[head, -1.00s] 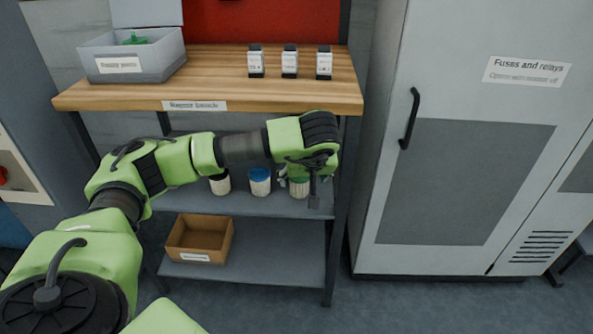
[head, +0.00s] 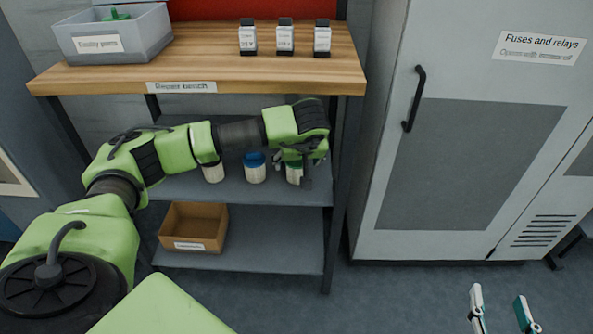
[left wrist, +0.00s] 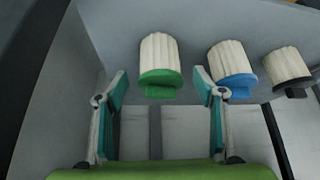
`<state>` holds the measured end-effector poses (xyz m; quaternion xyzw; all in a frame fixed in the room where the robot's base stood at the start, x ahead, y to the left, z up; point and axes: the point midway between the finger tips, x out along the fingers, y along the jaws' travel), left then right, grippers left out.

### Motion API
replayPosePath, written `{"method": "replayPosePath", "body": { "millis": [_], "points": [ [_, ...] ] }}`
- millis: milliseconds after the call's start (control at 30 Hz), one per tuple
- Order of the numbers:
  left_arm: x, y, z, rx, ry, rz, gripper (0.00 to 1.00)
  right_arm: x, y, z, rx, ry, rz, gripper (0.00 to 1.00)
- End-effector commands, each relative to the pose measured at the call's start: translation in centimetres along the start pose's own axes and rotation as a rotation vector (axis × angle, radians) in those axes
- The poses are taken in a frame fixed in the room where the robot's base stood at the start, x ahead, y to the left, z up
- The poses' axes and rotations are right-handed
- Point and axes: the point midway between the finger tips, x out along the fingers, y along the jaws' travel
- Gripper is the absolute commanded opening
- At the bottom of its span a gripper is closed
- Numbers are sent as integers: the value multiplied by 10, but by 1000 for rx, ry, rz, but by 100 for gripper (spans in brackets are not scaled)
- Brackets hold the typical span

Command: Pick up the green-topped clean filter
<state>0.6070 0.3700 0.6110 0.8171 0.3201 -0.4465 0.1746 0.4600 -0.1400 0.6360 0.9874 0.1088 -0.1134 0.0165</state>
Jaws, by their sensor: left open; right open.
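The green-topped filter (head: 294,173), with a pleated white body, stands on the bench's middle shelf, mostly hidden behind my left gripper (head: 301,168) in the head view. In the left wrist view its white body (left wrist: 160,52) and green cap (left wrist: 160,78) appear between the open fingers of my left gripper (left wrist: 160,76), with a visible gap on each side. I cannot tell how far it lies beyond the fingertips. My right gripper (head: 500,291) is open and empty at the lower right of the head view, far from the filter.
A blue-topped filter (head: 255,168) stands close beside, and a dark-topped filter (left wrist: 287,68) beyond it. The bench top (head: 200,64) overhangs the shelf. A cardboard box (head: 193,228) sits on the lower shelf. A grey cabinet (head: 465,180) stands to the right.

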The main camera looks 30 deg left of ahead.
Motion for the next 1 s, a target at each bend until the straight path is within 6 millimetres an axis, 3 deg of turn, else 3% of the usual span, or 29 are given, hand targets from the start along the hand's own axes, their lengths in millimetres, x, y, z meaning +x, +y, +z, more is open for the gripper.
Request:
{"method": "replayPosePath", "body": {
  "millis": [167,400,433,600,1000],
  "points": [
    [11,0,0,-1,-1,1,63,2,-2,-17,1,78,-5,45],
    [12,0,0,0,0,1,63,1,-2,-20,1,88,-5,45],
    [12,0,0,0,0,1,60,1,-2,-19,1,88,-5,45],
    [12,0,0,0,0,1,20,1,-2,-19,1,87,-5,45],
    [10,0,-2,-1,1,1,20,1,-2,-18,1,80,-4,45]
  ]
}}
